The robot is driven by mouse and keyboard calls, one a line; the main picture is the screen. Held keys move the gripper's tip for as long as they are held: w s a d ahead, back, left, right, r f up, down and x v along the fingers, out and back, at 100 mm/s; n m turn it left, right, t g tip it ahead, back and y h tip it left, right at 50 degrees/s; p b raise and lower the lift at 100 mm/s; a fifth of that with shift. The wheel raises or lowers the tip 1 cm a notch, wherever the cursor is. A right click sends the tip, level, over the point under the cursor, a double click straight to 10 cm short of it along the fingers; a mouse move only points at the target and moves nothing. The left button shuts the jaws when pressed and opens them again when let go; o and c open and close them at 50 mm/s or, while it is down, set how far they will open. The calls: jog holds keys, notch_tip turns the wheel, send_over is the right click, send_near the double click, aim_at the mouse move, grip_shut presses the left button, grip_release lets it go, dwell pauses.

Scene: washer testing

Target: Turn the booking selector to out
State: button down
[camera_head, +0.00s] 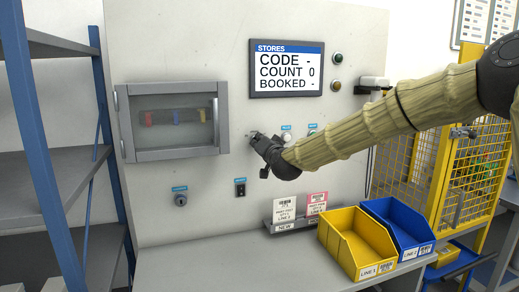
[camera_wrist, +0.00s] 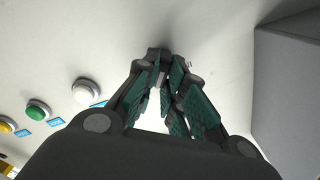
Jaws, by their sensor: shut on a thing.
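My gripper (camera_head: 257,138) is at the white panel, right of the glass-fronted cabinet and below the screen. In the wrist view my gripper (camera_wrist: 165,62) has its dark green fingers drawn together at the panel face. They are shut on a small control, which I take to be the booking selector; the fingers hide it almost wholly, so its pointing direction cannot be told. The screen (camera_head: 287,68) reads STORES, CODE -, COUNT 0, BOOKED -.
A white button (camera_wrist: 86,91), a green button (camera_wrist: 37,110) and a yellow button (camera_wrist: 6,127) sit beside the gripper. The glass-fronted cabinet (camera_head: 134,153) is close to its left. A yellow bin (camera_head: 342,255) and a blue bin (camera_head: 408,238) stand on the bench below.

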jog(key=shift+d+f+m+b, duration=0.1)
jog(key=shift+f+m+b, duration=0.1)
jog(key=shift+m+b, duration=1.5)
jog(key=shift+m+p, duration=0.5)
jog(key=shift+m, duration=0.1)
jog(key=c, duration=1.5)
grip_release()
jog(key=shift+r, duration=0.1)
jog(key=v, duration=1.2)
